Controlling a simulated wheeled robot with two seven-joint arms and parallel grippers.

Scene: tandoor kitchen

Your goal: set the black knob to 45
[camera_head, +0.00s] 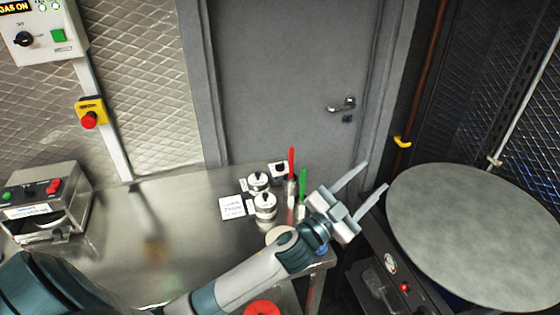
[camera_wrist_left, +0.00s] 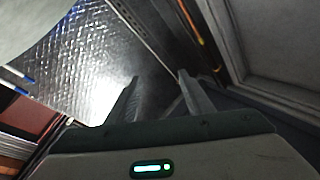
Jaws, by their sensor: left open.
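A black knob (camera_head: 24,39) sits on a white control box (camera_head: 45,30) on the wall at the upper left in the head view. Its pointer is too small to read. Small dark controls also show on the steel box (camera_head: 60,200) at the left; I cannot tell which black knob is meant. My left gripper (camera_head: 377,176) is open and empty, beside the left edge of the round grey tandoor lid, far from both boxes. In the left wrist view my left gripper (camera_wrist_left: 159,76) has its two fingers apart with nothing between them. My right gripper is not in view.
The round grey lid (camera_head: 475,235) tops the unit at the right, with a gauge (camera_head: 390,263) and red button on its front. A steel table (camera_head: 180,215) holds canisters (camera_head: 265,206), red and green handled tools and a card. A red emergency button (camera_head: 89,119) is on the wall.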

